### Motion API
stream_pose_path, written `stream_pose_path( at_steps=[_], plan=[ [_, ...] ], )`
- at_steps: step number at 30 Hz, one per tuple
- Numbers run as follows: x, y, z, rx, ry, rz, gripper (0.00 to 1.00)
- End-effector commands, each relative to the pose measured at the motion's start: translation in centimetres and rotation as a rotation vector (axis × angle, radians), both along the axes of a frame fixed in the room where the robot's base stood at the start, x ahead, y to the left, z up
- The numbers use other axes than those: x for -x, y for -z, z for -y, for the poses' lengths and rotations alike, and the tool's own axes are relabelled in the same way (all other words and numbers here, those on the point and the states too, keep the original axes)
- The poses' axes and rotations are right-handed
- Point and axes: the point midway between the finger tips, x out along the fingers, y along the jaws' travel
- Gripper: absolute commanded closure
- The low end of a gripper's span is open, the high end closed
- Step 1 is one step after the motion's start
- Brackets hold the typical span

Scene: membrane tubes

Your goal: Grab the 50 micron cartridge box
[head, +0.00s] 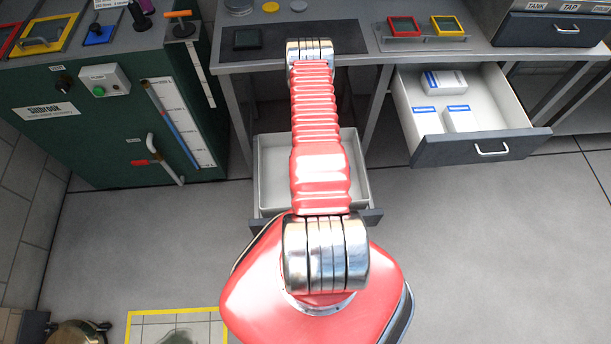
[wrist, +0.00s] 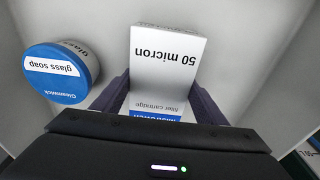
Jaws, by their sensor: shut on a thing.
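The white box printed "50 micron" and "filter cartridge" (wrist: 165,62) stands in the middle of the wrist view, with a blue band at its lower end. My gripper (wrist: 160,90) is shut on it, one dark finger on each side. The box's lower end is hidden behind the gripper body. A pale, smooth surface lies around the box; I cannot tell whether the box touches it. In the head view my own arm hides the gripper and this box.
A blue and white glass soap tub (wrist: 62,72) stands close left of the box. In the head view, an open drawer (head: 361,165) lies behind my arm. Another open drawer (head: 490,148) at right holds three white boxes. A green cabinet (head: 90,120) stands at left.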

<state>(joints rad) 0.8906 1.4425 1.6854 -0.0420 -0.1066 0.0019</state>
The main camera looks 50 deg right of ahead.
Motion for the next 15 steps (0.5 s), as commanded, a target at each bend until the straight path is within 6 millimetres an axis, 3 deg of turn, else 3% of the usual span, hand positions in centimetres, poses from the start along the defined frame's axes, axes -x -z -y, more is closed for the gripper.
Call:
stream_pose_path(
  at_steps=[8,15],
  plan=[
    [-0.1,-0.6,0.1,0.002,0.000,0.001,0.63],
    [-0.1,-2.9,0.1,0.002,0.000,0.001,0.63]
  ],
)
